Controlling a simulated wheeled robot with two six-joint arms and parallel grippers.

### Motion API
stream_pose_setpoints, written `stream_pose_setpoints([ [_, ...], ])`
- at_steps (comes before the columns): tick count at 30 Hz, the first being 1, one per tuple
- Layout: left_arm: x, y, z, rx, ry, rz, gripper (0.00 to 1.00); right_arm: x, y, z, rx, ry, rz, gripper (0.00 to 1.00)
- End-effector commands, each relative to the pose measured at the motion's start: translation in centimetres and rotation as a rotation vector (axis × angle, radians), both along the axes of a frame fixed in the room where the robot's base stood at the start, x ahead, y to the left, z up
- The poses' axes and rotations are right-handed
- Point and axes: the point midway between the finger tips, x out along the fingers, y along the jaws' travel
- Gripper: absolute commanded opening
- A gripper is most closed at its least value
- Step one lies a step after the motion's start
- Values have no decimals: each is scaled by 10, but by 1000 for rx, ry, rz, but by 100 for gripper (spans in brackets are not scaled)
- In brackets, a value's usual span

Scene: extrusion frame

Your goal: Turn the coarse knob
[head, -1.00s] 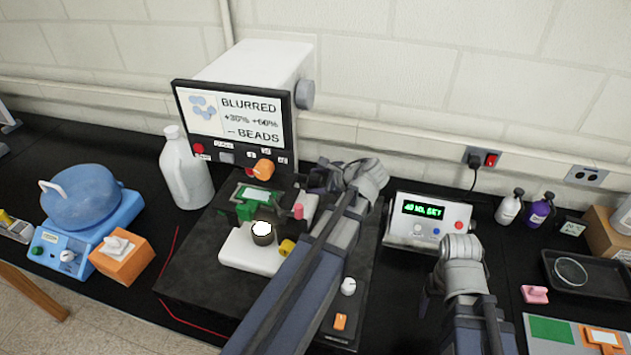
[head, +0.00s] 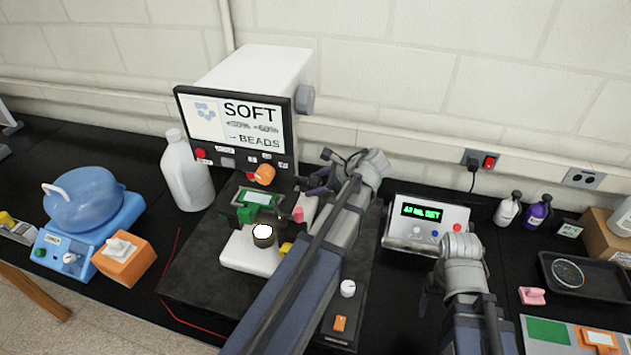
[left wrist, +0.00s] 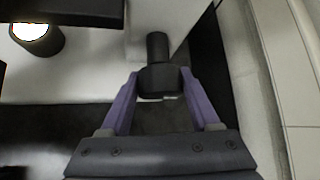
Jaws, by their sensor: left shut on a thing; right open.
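My left gripper (head: 316,186) reaches in at the right side of the microscope (head: 250,75). In the left wrist view, its two purple fingers (left wrist: 158,95) are shut on a dark round knob (left wrist: 157,78), one finger on each side, which I take to be the coarse knob. The knob sticks out from a pale wall on a dark shaft. In the head view the knob is hidden by my gripper and arm. The microscope's screen (head: 237,122) reads SOFT and BEADS. My right gripper (head: 424,300) is low at the right, partly hidden by its arm, open and away from the microscope.
The stage with a green slide holder (head: 258,200) and a lit round part (head: 263,236) lies left of my left arm. A control box with a green display (head: 425,222) stands right of it. A white jug (head: 186,172) stands at the left.

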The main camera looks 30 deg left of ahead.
Motion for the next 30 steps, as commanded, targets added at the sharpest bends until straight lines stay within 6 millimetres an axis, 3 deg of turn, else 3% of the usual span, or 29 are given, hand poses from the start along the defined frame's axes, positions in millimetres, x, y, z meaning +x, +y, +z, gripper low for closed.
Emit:
stream_pose_setpoints([
  [15,3,-1,-1,-90,350,3,7,0,0,7,0,0,-1,72],
  [30,1,-1,-1,-116,451,1,7,0,0,7,0,0,-1,72],
])
